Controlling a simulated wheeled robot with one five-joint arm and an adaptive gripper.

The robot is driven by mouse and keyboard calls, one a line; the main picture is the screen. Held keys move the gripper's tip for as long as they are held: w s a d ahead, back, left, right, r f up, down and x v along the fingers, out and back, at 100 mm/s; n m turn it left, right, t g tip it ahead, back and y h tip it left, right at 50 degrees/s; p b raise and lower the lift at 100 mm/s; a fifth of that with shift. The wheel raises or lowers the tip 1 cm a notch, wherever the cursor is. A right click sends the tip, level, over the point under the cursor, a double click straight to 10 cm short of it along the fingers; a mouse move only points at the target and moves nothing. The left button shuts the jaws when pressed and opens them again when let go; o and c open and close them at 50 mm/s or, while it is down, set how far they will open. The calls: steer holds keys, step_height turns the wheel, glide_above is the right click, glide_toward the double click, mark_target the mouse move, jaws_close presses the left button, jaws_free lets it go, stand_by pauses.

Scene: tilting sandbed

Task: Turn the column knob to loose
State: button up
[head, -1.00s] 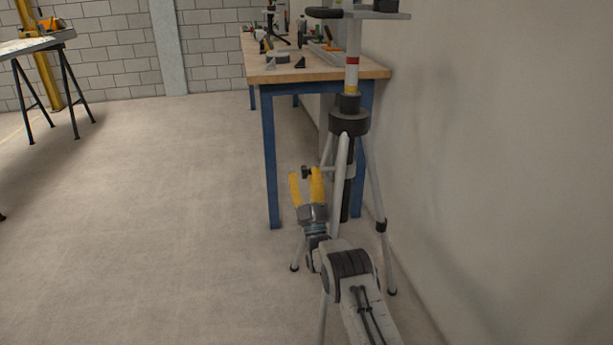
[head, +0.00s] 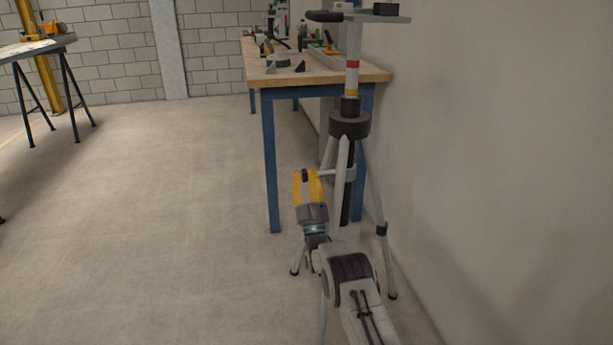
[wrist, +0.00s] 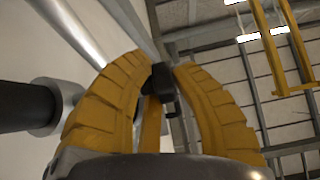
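The tripod (head: 342,190) stands beside the workbench, with red and yellow bands on its upper column (head: 352,75). The small dark column knob (head: 304,174) sticks out to the left of the tripod's lower collar. My gripper (head: 307,174) points up at it, and its yellow fingers have closed in around it. The fingers hide part of the knob. I cannot make out any mark for loose or tight.
A workbench (head: 320,80) with blue legs and several tools stands just behind the tripod. A bare wall (head: 490,150) runs close along the right. The floor (head: 150,200) on the left is open, with another trestle table (head: 40,46) at the far left.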

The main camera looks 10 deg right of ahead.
steer(key=shift+d, duration=0.15)
jaws_close()
steer(key=shift+r+p, duration=0.2)
steer(key=shift+p, duration=0.25)
